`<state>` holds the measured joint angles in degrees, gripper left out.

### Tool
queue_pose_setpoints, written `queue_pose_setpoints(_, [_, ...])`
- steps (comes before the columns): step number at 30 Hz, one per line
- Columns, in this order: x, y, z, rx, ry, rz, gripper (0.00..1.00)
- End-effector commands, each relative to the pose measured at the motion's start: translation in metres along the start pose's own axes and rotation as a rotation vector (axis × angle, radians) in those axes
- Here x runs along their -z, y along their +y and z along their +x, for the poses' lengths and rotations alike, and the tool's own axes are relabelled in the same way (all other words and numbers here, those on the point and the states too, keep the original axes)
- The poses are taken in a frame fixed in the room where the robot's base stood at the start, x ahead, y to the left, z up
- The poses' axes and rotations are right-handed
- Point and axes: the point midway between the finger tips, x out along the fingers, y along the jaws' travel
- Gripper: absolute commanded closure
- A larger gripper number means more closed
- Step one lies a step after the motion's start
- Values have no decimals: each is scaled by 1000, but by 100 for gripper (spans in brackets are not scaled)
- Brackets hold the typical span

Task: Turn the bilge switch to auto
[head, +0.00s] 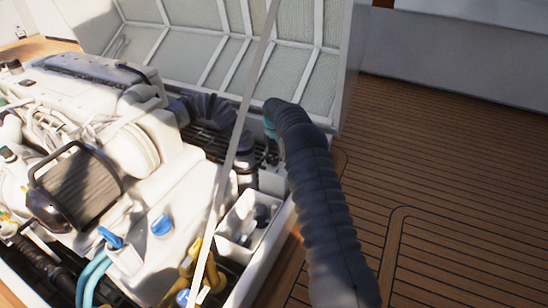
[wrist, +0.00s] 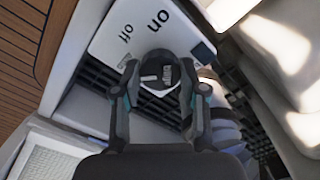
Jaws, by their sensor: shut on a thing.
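The bilge switch shows in the wrist view as a dark round knob (wrist: 158,74) on a white panel (wrist: 112,42). I cannot make out an "auto" label. Small white marks show on the knob face, but I cannot tell which setting it points to. My gripper (wrist: 160,68) has one finger on each side of the knob and is shut on it. In the head view my gripper (head: 270,130) is mostly hidden at the far end of my dark sleeved arm, and the switch is not visible.
A white engine (head: 70,110) fills the left of the head view. A thin pale strut (head: 235,150) crosses in front of the bay. A white open box (head: 243,225) sits near the hatch edge. Clear wooden deck (head: 450,160) lies to the right.

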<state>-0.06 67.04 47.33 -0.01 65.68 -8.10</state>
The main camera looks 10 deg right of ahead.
Motion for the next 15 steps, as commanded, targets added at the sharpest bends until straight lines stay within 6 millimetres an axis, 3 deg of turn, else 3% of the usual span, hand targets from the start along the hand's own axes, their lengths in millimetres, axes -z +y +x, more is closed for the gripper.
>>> queue_pose_setpoints(15, [1,0,0,0,4,-32,92])
